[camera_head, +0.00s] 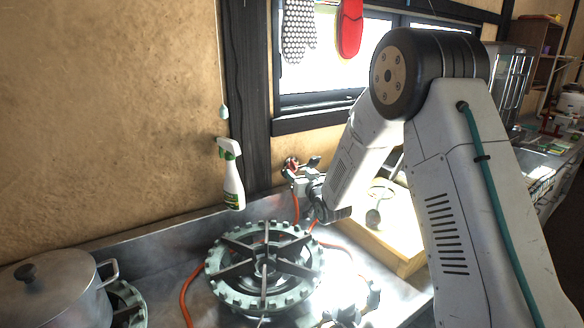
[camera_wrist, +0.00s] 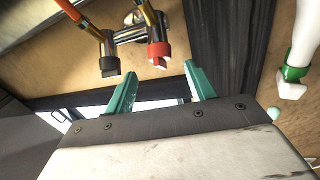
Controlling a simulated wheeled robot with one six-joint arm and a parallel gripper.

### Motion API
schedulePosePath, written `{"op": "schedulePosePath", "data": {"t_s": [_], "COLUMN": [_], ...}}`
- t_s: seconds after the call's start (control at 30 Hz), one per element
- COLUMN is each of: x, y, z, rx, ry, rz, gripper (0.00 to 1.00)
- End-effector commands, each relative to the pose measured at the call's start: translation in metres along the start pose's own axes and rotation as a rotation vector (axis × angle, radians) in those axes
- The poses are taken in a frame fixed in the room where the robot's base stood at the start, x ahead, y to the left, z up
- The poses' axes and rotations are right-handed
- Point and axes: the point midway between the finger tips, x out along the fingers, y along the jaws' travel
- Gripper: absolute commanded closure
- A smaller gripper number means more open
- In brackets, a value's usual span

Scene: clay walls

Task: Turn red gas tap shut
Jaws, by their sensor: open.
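The gripper is open and empty, and no contact with the tap shows. A second tap with a black end (camera_wrist: 110,66) hangs beside it, to the left of the fingers. In the head view the red tap (camera_head: 292,164) is small by the wall, and my wrist partly hides the fitting.
A gas burner (camera_head: 265,268) with orange hoses stands below on the metal counter. A spray bottle (camera_head: 232,175) is left of the taps, against the wall. A wooden board (camera_head: 410,262) lies right of the burner. A pot (camera_head: 55,297) stands at the lower left.

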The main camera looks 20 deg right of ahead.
Motion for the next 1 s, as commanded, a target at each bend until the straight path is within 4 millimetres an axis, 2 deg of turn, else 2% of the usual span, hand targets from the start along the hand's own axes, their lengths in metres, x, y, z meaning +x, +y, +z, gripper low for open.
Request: {"op": "schedulePosePath", "data": {"t_s": [0.4,0.53,0.8,0.97,1.0], "x": [0.061,0.069,0.071,0.07,0.07], "y": [0.0,0.0,0.0,0.0,0.0], "z": [0.0,0.0,0.0,0.0,0.0], "rx": [0.0,0.0,0.0,0.0,0.0], "ry": [0.0,-0.001,-0.002,-0.002,-0.002], "rz": [0.0,0.0,0.001,0.001,0.001], "gripper": [0.45,0.45,0.45,0.89,0.89]}}
